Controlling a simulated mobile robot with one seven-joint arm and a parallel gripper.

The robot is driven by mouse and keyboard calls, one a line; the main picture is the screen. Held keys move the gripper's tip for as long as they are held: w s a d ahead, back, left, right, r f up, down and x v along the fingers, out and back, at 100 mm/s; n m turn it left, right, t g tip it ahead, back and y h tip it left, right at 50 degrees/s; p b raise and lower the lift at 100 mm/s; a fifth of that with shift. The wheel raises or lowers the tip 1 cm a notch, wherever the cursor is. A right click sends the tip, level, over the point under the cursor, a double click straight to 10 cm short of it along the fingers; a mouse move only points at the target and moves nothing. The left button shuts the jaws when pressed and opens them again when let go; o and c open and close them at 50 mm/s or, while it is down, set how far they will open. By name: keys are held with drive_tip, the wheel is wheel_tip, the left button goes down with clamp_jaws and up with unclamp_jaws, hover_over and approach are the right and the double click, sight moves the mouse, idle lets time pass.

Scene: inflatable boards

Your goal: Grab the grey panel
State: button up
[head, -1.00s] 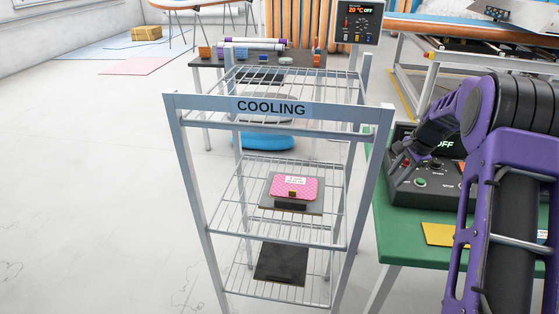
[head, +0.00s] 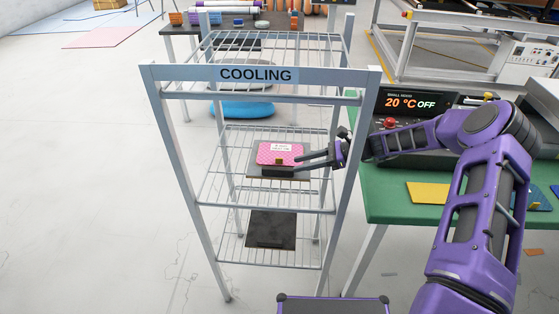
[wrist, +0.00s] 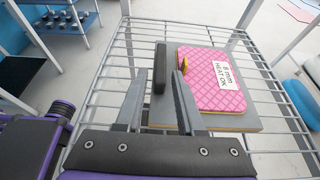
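A grey panel (head: 304,176) lies flat on the rack's middle shelf, with a dark handle block (head: 278,171) along its front edge. A pink quilted piece (head: 279,152) with a white label and a yellow tab lies on top of it and covers most of it. My gripper (head: 299,161) reaches in from the right side of the rack. In the wrist view, its two fingers (wrist: 160,73) are apart, and the dark handle (wrist: 160,69) shows between them, with gaps on both sides. The grey panel's edge (wrist: 245,122) shows beyond the right finger. I cannot tell the fingers' exact height against the handle.
The rack (head: 152,88), marked COOLING, has posts and wire shelves close around my gripper. A dark plate (head: 270,229) lies on the bottom shelf. A green table (head: 385,205) with a yellow panel (head: 425,192) and a control unit (head: 400,104) stands at the right. Floor at left is clear.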

sight(278, 168)
drive_tip(key=x, duration=0.8)
drive_tip(key=shift+w+a+f, duration=0.1)
drive_tip(key=shift+w, duration=0.05)
clamp_jaws()
idle(1.2)
